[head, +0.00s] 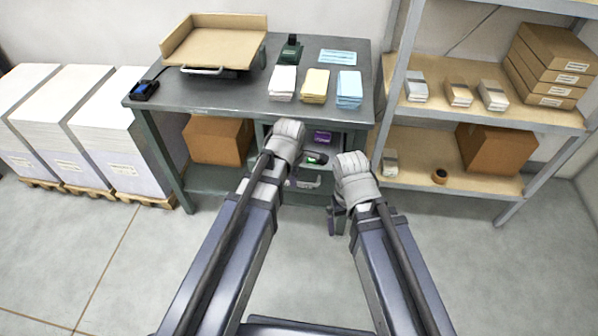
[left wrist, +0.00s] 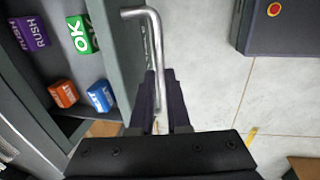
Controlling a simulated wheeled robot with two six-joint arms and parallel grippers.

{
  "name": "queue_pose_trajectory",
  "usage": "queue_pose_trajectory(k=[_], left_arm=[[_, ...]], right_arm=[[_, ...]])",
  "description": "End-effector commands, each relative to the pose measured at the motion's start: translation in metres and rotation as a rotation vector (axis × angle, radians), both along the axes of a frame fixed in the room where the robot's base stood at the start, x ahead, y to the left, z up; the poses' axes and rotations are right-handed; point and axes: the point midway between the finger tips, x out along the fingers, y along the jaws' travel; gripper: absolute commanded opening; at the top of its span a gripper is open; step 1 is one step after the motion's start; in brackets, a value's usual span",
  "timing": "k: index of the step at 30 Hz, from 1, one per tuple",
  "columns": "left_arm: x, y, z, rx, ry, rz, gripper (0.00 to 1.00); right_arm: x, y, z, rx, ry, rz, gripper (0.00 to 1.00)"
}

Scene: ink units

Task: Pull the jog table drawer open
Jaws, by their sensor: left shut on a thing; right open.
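The jog table (head: 230,92) stands ahead against the wall. Its drawer (head: 343,160) is pulled out partway below the top. In the left wrist view the drawer's front panel (left wrist: 118,45) carries a silver bar handle (left wrist: 152,32). My left gripper (left wrist: 160,98) is shut around the handle bar; its fingers hide part of it. In the head view my left gripper (head: 294,177) is at the drawer front, partly hidden by its own wrist. My right gripper (head: 343,220) is open and empty, to the right of and nearer than the drawer.
Purple (left wrist: 30,33), green (left wrist: 82,35), orange (left wrist: 64,93) and blue (left wrist: 101,96) blocks lie in the drawer. Paper pads (head: 315,86) lie on the table. A shelf rack (head: 440,116) stands close on the right, paper stacks (head: 110,145) on the left. The near floor is clear.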

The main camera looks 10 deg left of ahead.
Motion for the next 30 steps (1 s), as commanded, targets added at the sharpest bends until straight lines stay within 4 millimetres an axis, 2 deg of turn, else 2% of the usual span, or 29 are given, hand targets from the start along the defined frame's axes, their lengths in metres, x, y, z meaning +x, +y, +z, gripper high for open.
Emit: queue_pose_trajectory(k=[1,3,9,15,26,27,30], left_arm=[[-0.012,0.0,0.0,-0.001,0.0,0.0,0.0],[-0.023,0.0,0.0,-0.001,0.0,0.0,0.0],[-0.043,0.0,0.0,-0.001,0.0,0.001,0.0],[-0.051,0.0,0.0,0.0,0.0,0.001,0.0],[-0.051,0.0,0.0,0.0,0.0,0.001,0.0],[-0.051,0.0,0.0,0.0,0.0,0.001,0.16],[-0.051,0.0,0.0,0.0,0.0,0.001,0.27]], right_arm=[[0.0,0.0,0.0,0.0,0.0,0.0,1.0],[0.0,0.0,0.0,0.0,0.0,0.0,1.0],[0.0,0.0,0.0,0.0,0.0,0.0,1.0],[0.0,0.0,0.0,0.0,0.0,0.0,1.0],[0.0,0.0,0.0,0.0,0.0,0.0,1.0],[0.0,0.0,0.0,0.0,0.0,0.0,1.0],[0.0,0.0,0.0,0.0,0.0,0.0,1.0]])
